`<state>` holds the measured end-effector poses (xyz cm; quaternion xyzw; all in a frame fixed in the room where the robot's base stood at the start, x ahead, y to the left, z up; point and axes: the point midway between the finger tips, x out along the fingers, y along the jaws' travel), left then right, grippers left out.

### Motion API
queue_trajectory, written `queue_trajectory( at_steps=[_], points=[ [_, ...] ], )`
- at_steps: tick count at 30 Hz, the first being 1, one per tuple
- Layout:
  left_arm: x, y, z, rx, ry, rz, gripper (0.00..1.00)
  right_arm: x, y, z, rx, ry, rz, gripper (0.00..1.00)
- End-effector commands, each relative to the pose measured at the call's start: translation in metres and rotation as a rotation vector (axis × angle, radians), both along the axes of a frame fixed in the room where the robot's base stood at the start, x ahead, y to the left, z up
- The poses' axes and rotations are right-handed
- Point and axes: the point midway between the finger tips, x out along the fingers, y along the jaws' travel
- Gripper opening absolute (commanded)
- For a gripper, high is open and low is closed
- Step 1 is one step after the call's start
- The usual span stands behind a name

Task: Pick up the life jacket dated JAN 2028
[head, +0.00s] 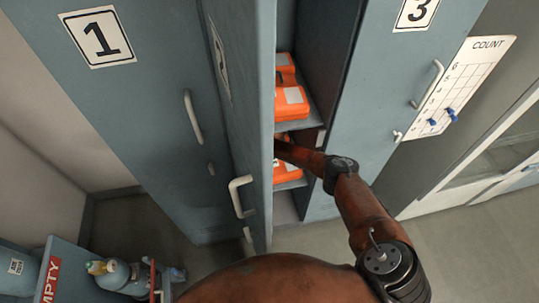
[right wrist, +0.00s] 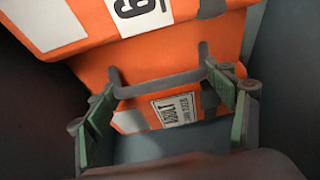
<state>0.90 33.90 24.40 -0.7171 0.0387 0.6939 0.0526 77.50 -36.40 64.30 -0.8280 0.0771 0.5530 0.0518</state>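Orange cases with white labels stand on shelves inside the open middle locker in the head view: an upper one (head: 291,101) and a lower one (head: 288,172) partly hidden by the door and my right arm. In the right wrist view an orange case (right wrist: 95,75) with a grey handle (right wrist: 160,84) fills the upper middle. A small label (right wrist: 177,110) reads "ADULT"; I can read no date. My right gripper (right wrist: 168,92) is open, one finger on each side of the handle; contact is unclear. My left gripper is out of view. I see no plainly recognisable life jacket.
The locker door (head: 238,120) stands open on the left, close to my arm. Locker 1 (head: 140,110) and locker 3 (head: 385,100) are shut. A count chart (head: 475,80) hangs at right. A box marked EMPTY (head: 75,262) and gas cylinders (head: 120,275) are at lower left.

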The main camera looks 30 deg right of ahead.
Motion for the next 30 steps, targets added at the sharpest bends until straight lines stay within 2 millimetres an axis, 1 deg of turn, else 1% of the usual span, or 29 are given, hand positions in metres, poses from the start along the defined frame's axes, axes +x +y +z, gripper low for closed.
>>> queue_trajectory(
  at_steps=[1, 2, 24, 30],
  points=[
    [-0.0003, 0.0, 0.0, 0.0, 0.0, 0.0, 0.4, -0.0002, -0.0005, -0.0002, -0.001, 0.0, 0.0, 0.7],
    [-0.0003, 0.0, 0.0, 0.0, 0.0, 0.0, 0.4, -0.0001, -0.0005, -0.0001, -0.001, 0.0, 0.0, 0.68],
    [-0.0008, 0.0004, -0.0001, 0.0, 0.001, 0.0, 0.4, -0.0005, -0.0009, -0.0007, -0.002, 0.001, -0.001, 0.17],
    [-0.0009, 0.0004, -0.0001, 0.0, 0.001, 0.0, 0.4, 0.0006, -0.0009, 0.0008, -0.001, -0.002, 0.0, 0.17]
  ],
)
